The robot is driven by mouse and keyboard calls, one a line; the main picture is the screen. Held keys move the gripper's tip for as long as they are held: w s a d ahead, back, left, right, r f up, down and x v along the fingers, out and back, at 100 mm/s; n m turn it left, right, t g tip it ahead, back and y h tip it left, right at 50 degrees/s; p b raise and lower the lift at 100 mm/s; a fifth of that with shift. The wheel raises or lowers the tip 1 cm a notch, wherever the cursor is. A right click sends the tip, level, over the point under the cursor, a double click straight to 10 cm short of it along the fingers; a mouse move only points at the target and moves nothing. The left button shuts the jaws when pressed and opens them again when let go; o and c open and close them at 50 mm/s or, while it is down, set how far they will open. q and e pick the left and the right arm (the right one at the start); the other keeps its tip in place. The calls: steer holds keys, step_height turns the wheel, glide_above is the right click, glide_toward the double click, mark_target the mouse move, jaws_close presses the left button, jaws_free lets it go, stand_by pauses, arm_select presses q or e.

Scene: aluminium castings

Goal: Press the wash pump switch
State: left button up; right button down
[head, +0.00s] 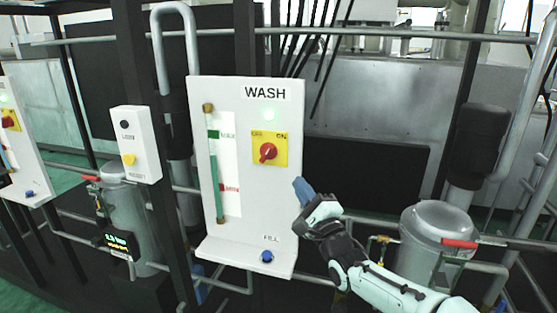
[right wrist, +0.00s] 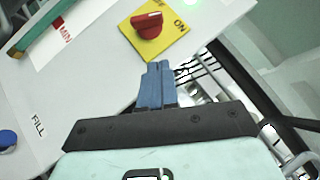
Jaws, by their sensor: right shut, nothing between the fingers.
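The wash pump switch (head: 268,152) is a red rotary knob on a yellow plate marked OFF and ON, on the white WASH panel (head: 240,85). In the right wrist view the red knob (right wrist: 149,25) shows near the top, beyond my fingertips. My right gripper (head: 301,186) is below and to the right of the switch, at the panel's right edge. Its blue fingers (right wrist: 157,72) are together, empty and apart from the knob. I cannot tell exactly where the knob points. My left gripper is not in view.
The WASH panel has a pale green lamp (head: 269,114), a level gauge (head: 214,165) and a blue FILL button (head: 267,256). A white box with a yellow knob (head: 129,159) stands left. Pipes and a metal canister (head: 437,230) are at right.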

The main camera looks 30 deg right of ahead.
mark_target(272, 150)
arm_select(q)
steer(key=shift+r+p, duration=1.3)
arm_select(e)
steer(key=shift+w+a+r, duration=0.25)
steer(key=shift+w+r, duration=0.4)
steer(key=shift+w, duration=0.65)
steer(key=shift+w+a+r, duration=0.25)
steer(key=shift+w+r, duration=0.45)
steer(key=shift+w, duration=0.65)
steer(key=shift+w+a+r, duration=0.25)
steer(key=shift+w+r, duration=0.4)
steer(key=shift+w, duration=0.65)
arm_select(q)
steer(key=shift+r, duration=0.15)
arm_select(e)
steer(key=shift+r, duration=0.15)
arm_select(q)
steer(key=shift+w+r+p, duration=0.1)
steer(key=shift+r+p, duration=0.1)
steer(key=shift+p, duration=0.15)
arm_select(e)
steer(key=shift+n+g, duration=0.3)
steer(key=shift+n, duration=0.1)
